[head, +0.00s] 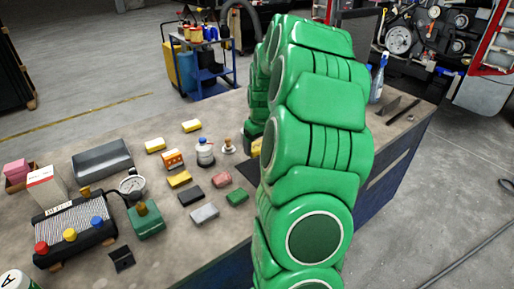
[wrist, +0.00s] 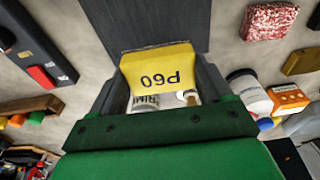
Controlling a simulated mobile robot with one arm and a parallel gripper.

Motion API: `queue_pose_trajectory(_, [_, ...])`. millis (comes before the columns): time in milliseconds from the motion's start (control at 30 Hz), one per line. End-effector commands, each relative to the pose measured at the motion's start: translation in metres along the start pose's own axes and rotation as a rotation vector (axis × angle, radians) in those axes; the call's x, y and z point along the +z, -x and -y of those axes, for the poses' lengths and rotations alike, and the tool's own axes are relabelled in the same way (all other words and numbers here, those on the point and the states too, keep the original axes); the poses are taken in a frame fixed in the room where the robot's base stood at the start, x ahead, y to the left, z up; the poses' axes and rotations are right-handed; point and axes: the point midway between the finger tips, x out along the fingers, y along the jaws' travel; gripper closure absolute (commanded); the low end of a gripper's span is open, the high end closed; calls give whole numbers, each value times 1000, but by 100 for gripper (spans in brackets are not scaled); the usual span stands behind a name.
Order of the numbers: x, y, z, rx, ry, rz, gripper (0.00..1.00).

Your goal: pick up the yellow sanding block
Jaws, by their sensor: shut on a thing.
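A yellow block marked "P60" (wrist: 157,72) sits between the dark fingers of my gripper (wrist: 160,86) in the wrist view. The gripper is shut on it, and the lettering appears upside down. In the head view, my green arm hides most of the gripper; a bit of yellow (head: 256,147) shows at its left edge. I cannot tell whether the block touches the bench. Other yellow blocks lie on the bench (head: 70,165): one at the back (head: 191,126), one to its left (head: 155,145), and a darker one nearer (head: 179,179).
A white jar (head: 205,154), an orange block (head: 172,159), a reddish block (head: 222,180) and a green block (head: 237,196) stand left of my arm. A blue cart (head: 207,70) stands behind the bench.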

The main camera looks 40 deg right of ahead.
Motion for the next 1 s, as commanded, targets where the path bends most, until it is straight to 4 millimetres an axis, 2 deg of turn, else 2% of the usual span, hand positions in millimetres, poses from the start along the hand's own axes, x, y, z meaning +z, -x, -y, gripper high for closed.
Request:
queue_pose_trajectory(300, [26, 45, 17, 0, 1, -1, 51])
queue_pose_trajectory(700, [70, 75, 42, 1, 0, -1, 51])
queue_pose_trajectory(1000, [89, 89, 54, 1, 1, -1, 51])
